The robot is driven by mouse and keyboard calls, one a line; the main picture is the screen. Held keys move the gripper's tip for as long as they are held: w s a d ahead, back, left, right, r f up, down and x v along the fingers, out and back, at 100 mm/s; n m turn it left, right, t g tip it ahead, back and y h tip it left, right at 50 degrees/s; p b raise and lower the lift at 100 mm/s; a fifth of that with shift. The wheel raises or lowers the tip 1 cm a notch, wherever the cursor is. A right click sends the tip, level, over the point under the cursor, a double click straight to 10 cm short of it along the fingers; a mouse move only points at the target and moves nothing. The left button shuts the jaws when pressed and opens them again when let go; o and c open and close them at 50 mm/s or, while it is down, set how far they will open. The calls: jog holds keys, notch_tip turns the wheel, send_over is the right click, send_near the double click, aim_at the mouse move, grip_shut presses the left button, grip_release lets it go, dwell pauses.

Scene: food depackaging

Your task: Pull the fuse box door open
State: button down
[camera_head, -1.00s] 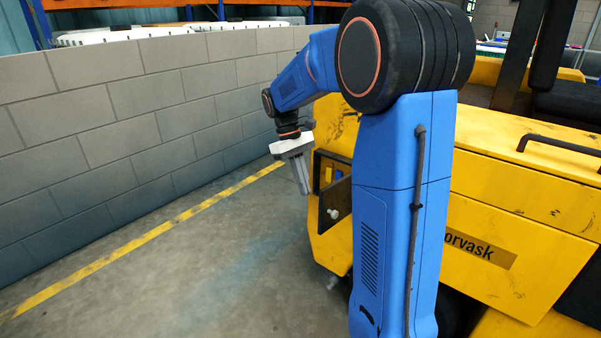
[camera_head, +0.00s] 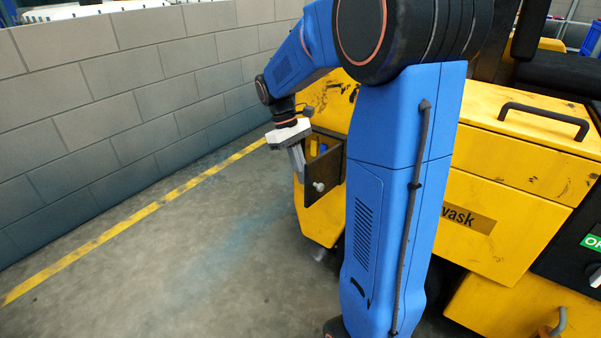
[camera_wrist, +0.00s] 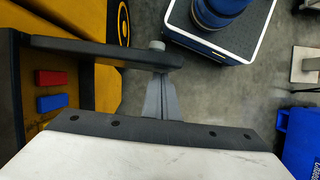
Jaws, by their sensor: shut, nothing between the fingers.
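The fuse box door (camera_head: 323,176) is a dark panel on the yellow machine, standing swung out from the box. Its pale round knob (camera_head: 319,187) faces my body camera. In the wrist view the door (camera_wrist: 105,54) shows edge-on, with the knob (camera_wrist: 157,45) on its far side. My gripper (camera_head: 298,168) is shut and empty, its fingers pointing down by the door's free end. In the wrist view the gripper (camera_wrist: 158,88) is on the fuse side of the door, close to it; I cannot tell if they touch. A red fuse (camera_wrist: 51,77) and a blue fuse (camera_wrist: 52,103) show inside.
The yellow machine (camera_head: 500,130) fills the right side. A grey block wall (camera_head: 110,100) runs along the left, with a yellow floor line (camera_head: 130,224) before it. The floor between is clear. A blue bin (camera_wrist: 299,142) shows at the wrist view's right edge.

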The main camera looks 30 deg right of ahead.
jog(key=shift+s+d+n+h, duration=0.15)
jog(key=shift+s+n, duration=0.15)
jog(key=shift+s, duration=0.6)
jog(key=shift+s+d+n+h, duration=0.15)
jog(key=shift+s+n, duration=0.15)
jog(key=shift+s, duration=0.55)
jog(key=shift+a, duration=0.1)
send_near(310, 178)
jog(key=w+a, duration=0.3)
jog(key=shift+f, duration=0.15)
